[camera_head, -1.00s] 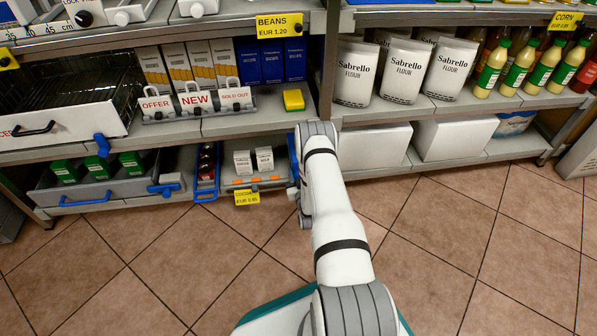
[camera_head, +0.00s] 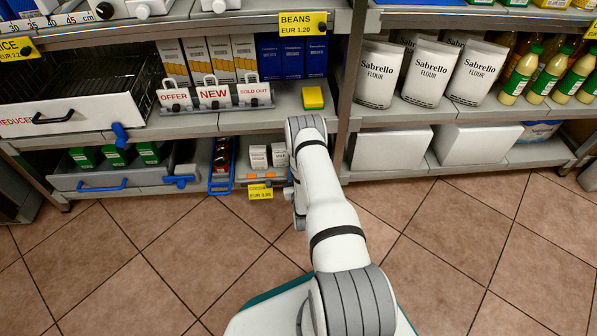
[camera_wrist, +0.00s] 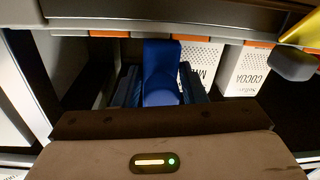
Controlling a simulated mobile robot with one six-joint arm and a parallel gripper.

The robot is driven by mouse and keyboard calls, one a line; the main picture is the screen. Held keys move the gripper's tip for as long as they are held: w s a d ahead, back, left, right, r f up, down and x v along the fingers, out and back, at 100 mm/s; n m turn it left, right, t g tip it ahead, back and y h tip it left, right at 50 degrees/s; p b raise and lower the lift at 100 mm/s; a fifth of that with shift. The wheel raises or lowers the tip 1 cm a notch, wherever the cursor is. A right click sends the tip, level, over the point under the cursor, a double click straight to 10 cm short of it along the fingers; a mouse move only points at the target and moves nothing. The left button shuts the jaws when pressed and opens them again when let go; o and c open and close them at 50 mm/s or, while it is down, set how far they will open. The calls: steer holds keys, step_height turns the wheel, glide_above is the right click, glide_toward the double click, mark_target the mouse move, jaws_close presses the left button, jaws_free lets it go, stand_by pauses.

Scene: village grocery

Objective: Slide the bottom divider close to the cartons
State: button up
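In the wrist view a blue upright divider piece (camera_wrist: 160,75) stands between the two dark fingers of my gripper (camera_wrist: 163,88). The fingers look spread, one on each side of it; contact is not clear. Two white cartons, one marked cocoa (camera_wrist: 243,72), stand to the right of the blue piece in that view, the nearer partly hidden behind a finger. In the head view the small white cartons (camera_head: 258,157) stand on the bottom shelf (camera_head: 325,180), just left of my arm. My arm hides the gripper and this divider there.
Further left is a grey bin (camera_head: 75,182) with green packs. White boxes (camera_head: 390,148) fill the shelf right of the upright. The floor is clear.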

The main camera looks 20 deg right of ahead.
steer(key=shift+o, duration=1.2)
steer(key=shift+d, duration=0.1)
steer(key=shift+s, duration=0.1)
steer(key=p+v, duration=0.3)
steer(key=v, duration=0.4)
steer(key=shift+s, duration=0.35)
